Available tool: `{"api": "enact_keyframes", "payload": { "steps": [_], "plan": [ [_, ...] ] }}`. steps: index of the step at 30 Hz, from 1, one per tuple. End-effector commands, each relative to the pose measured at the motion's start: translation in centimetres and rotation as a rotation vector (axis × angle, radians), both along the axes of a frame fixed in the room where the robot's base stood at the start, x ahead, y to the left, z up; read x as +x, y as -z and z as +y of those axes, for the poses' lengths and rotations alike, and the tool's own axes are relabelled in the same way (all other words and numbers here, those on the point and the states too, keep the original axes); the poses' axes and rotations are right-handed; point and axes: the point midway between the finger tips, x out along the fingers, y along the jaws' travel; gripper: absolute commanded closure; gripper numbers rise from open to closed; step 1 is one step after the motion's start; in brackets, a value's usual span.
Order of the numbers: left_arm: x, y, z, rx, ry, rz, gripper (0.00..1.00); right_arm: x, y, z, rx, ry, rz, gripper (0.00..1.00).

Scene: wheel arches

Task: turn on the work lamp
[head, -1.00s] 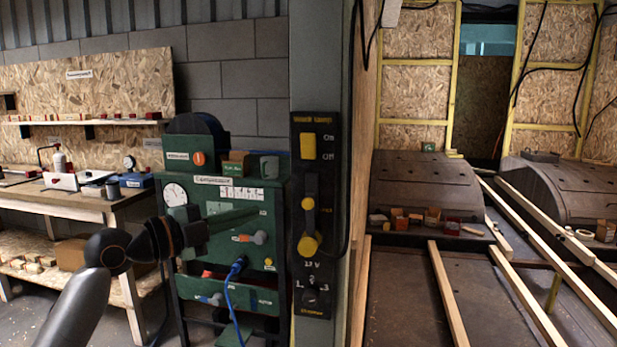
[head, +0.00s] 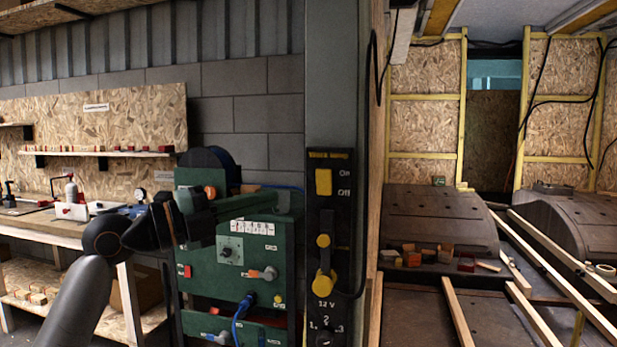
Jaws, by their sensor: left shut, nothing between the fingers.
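The work lamp switch (head: 323,182) is a yellow rocker at the top of a tall black panel (head: 318,222) on a grey post. The panel is lettered "Work lamp", with "On" above "Off" beside the rocker. I cannot tell which way the rocker is set. My left gripper (head: 262,190) is shut and empty. It is left of the panel at about the switch's height in the picture, seen in front of the green machine and apart from the switch. My right gripper is not in view.
Below the switch are a yellow plug-like fitting (head: 322,284) and a small rotary knob (head: 326,331). A green machine (head: 205,278) with dials and a blue cable stands left of the post. A workbench (head: 48,226) is farther left. Wheel arches (head: 437,218) and wooden battens lie right.

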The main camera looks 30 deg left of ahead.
Motion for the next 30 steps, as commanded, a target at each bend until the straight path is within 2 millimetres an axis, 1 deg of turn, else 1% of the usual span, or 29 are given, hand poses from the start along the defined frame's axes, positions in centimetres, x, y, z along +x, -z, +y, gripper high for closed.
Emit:
{"api": "enact_keyframes", "payload": {
  "steps": [1, 3, 11, 12, 15, 21, 30],
  "plan": [
    [0.8, -0.7, -0.5, -0.003, 0.002, -0.002, 1.0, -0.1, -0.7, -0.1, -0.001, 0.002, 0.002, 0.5],
    [1.9, -0.9, -1.2, -0.004, 0.002, -0.001, 1.0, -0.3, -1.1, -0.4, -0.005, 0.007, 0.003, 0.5],
    [6.7, -1.6, -4.1, -0.004, 0.004, -0.002, 1.0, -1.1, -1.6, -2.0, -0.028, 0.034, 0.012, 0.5],
    [7.3, -1.6, -3.7, -0.005, -0.001, 0.0, 1.0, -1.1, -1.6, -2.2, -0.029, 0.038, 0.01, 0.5],
    [8.6, -1.7, -3.4, -0.004, 0.0, 0.001, 1.0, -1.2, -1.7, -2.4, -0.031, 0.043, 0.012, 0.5],
    [10.0, -1.8, -3.0, -0.001, -0.001, 0.0, 1.0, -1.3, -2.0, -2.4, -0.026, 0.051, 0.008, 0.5],
    [10.3, -1.8, -2.9, 0.0, -0.001, 0.0, 1.0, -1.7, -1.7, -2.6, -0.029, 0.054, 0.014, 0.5]
  ]
}}
